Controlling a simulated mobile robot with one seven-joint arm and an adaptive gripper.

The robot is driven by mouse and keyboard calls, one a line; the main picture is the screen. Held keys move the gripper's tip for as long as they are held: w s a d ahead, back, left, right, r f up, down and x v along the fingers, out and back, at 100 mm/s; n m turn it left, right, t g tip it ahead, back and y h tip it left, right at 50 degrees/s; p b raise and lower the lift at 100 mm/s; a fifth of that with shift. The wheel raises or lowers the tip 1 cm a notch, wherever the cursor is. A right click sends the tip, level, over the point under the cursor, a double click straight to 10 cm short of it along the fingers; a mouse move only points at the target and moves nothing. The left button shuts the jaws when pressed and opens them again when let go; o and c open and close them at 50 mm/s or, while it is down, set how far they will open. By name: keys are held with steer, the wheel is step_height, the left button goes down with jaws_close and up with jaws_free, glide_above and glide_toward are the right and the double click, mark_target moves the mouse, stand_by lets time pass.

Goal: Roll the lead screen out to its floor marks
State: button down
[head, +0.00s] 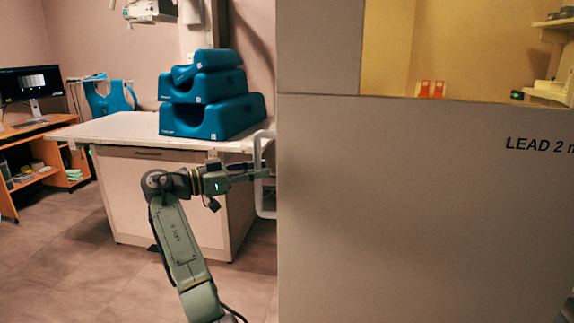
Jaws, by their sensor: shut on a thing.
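The lead screen (420,210) is a tall grey panel filling the right half of the head view, with "LEAD 2" lettering and a yellowish window (388,48) in its upper part. A pale upright loop handle (259,200) sticks out from its left edge. My gripper (264,173) reaches in from the left and is shut on this handle at about its middle. The fingertips are small and partly hidden against the handle. The floor marks are not in view, and the screen's foot is below the frame.
A white-topped table (110,130) stands close behind my arm, with blue foam supports (210,118) stacked on it. A wooden desk (30,130) with a monitor (32,84) is at the far left. Tiled floor (65,265) is clear at the lower left.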

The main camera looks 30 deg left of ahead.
steer(key=s+a+p, duration=0.1)
steer(key=a+p, duration=0.3)
steer(key=a, duration=0.2)
steer(key=shift+s+r, duration=0.15)
steer(key=shift+s, duration=0.25)
steer(key=shift+d, duration=0.1)
steer(key=c, duration=1.8)
jaws_free()
steer(key=shift+o, duration=1.3)
steer(key=shift+d+f, duration=0.1)
steer(key=shift+f, duration=0.1)
